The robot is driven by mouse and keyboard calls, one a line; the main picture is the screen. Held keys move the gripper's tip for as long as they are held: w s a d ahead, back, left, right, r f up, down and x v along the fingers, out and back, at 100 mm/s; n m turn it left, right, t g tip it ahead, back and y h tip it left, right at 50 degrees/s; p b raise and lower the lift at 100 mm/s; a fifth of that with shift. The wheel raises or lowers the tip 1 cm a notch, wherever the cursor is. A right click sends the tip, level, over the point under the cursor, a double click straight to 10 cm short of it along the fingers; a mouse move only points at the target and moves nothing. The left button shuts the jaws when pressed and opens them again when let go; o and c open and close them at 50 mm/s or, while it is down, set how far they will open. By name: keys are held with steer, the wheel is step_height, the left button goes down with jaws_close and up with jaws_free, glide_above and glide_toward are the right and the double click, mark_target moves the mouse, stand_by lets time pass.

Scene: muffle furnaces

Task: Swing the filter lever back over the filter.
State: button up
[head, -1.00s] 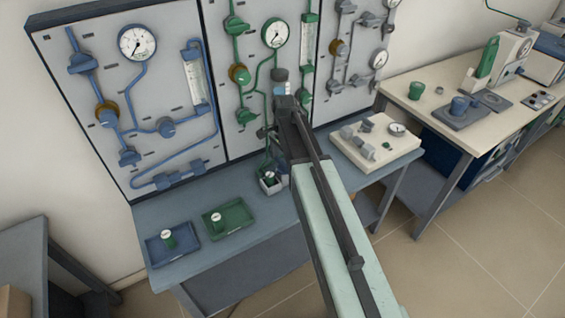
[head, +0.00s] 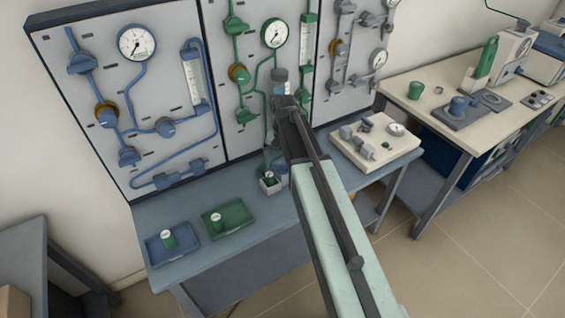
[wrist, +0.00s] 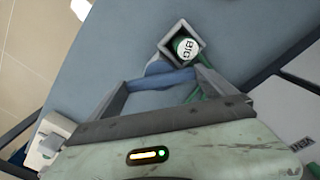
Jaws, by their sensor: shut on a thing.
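My gripper (head: 286,104) is in front of the middle panel (head: 240,110) with green pipes. A grey-capped unit with a pale bowl (head: 280,84), which looks like the filter, shows just above and behind my fingertips. In the wrist view, my gripper (wrist: 163,82) has its two dark fingers on either side of a short blue bar (wrist: 160,81), probably the filter lever. The fingers are shut on it. The lever cannot be made out in the head view, where my gripper and arm cover that part. How the lever lies relative to the filter cannot be told.
A blue tray (head: 185,253) and a green tray (head: 241,226) lie left. A pale board with fittings (head: 375,154) lies right.

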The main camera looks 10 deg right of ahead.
mark_target(283, 164)
steer(key=n, duration=0.6)
steer(key=shift+w+n, duration=0.1)
steer(key=shift+n, duration=0.3)
stand_by(0.4)
steer(key=o, duration=1)
steer(key=shift+r, duration=0.1)
step_height(283, 164, up, 8)
steer(key=p, duration=0.8)
steer(key=shift+f, duration=0.2)
